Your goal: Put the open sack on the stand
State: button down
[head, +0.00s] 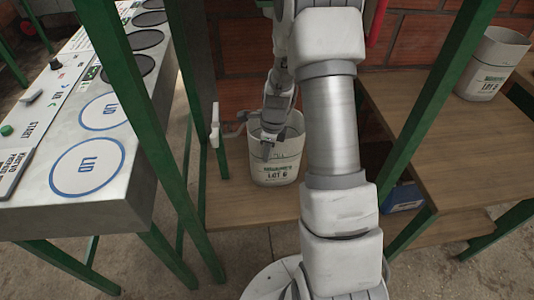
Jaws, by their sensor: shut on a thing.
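A pale open sack (275,173) with dark lettering that seems to read "LOT 6" is at the centre of the head view, mouth up and upright. It is over or on a low wooden board (235,205) between green posts, which may be the stand; I cannot tell whether its base touches. My gripper (268,150) points down at the near rim of the sack and is shut on it. The fingertips are small, and my arm hides the area to the right of the sack.
Another pale sack (491,65) stands on a wooden table (450,130) at the right. A metal panel (130,185) with round lids is at the left. Green posts (440,85) rise close to my arm on both sides. A blue box (402,197) sits low at the right.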

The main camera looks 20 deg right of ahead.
jog(key=c, duration=1)
grip_release()
